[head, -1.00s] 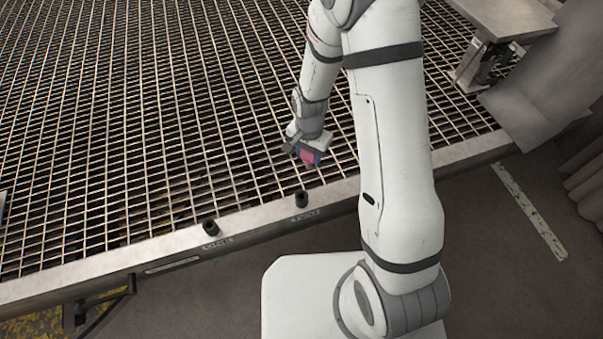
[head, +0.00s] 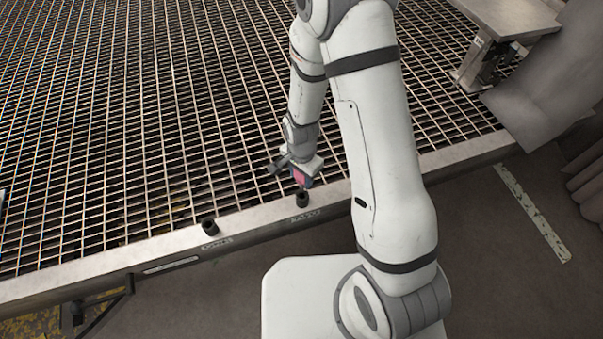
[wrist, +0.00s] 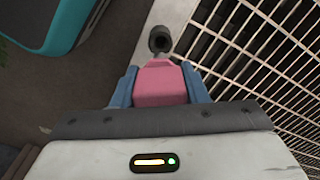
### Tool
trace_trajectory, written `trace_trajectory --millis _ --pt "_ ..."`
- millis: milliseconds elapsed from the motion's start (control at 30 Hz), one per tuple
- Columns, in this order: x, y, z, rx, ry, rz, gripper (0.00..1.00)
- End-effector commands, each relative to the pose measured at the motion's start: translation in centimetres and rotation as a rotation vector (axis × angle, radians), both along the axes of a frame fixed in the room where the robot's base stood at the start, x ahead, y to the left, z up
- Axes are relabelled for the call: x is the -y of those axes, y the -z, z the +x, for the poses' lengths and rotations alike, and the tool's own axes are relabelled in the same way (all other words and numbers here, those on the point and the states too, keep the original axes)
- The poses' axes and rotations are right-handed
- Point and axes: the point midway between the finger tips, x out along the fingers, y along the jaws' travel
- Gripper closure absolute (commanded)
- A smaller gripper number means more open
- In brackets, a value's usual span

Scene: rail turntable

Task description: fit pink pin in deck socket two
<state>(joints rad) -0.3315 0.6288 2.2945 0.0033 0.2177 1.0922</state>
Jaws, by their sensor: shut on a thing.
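My gripper (head: 301,178) is shut on the pink pin (head: 299,178), just above the deck's front edge. In the wrist view the pink pin (wrist: 158,83) sits between the two blue fingers of my gripper (wrist: 159,85). A black round socket (head: 302,198) on the edge rail lies just below the pin in the head view. One socket (wrist: 160,39) shows its dark hole just beyond the pin in the wrist view. A second black socket (head: 209,227) stands farther left on the rail. The labels by the sockets are too small to read. The pin's lower end is hidden.
The deck is a metal grating (head: 130,140) with a flat edge rail (head: 150,248). A small metal table (head: 505,18) stands at the back right. A teal-edged object (wrist: 75,25) shows at the top left of the wrist view.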

Motion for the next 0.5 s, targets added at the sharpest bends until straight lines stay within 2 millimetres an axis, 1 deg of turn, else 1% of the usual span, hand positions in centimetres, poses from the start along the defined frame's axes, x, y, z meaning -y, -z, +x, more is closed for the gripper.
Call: trace_trajectory --millis 33,300,500 --pt "0.0 0.8 0.0 0.0 0.0 0.0 0.87" --pt "0.0 3.5 0.0 0.0 0.0 0.0 0.87" --pt "0.1 4.6 0.0 0.0 0.001 0.0 0.87"
